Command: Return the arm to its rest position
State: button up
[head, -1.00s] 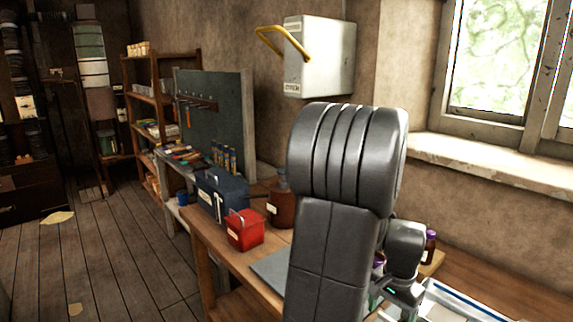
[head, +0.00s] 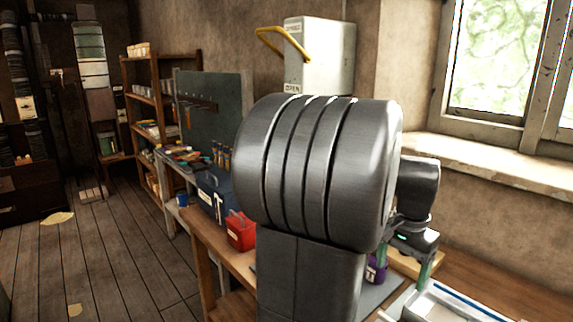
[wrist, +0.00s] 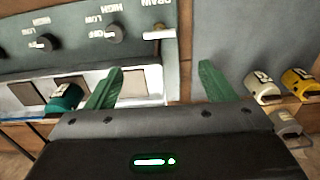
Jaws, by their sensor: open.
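My gripper (wrist: 160,82) is open in the wrist view, with two green fingers spread apart and nothing between them. In the head view my gripper (head: 424,268) is partly visible at the lower right, above a white-edged tray (head: 455,303). My large dark arm link fills the middle of the head view and hides part of the bench behind it. A teal cylinder (wrist: 66,98) is left of the fingers in the wrist view, apart from them.
A panel with dark knobs (wrist: 117,34) lies beyond the fingers. White (wrist: 262,86) and yellow (wrist: 298,82) labelled cylinders are at right. A purple container (head: 376,271) stands beside my arm. A yellow-handled wall box (head: 322,55) hangs behind.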

aim_at(389, 319)
notch_tip(389, 319, down, 14)
jog(key=shift+r+n, duration=0.1)
jog(key=shift+n, duration=0.4)
jog(key=n, duration=0.3)
jog(key=shift+n, duration=0.4)
jog(key=n, duration=0.4)
jog(key=shift+n+p, duration=0.3)
jog(key=n, duration=0.4)
jog(key=shift+n, duration=0.3)
jog(key=n, duration=0.4)
jog(key=shift+a+r, duration=0.1)
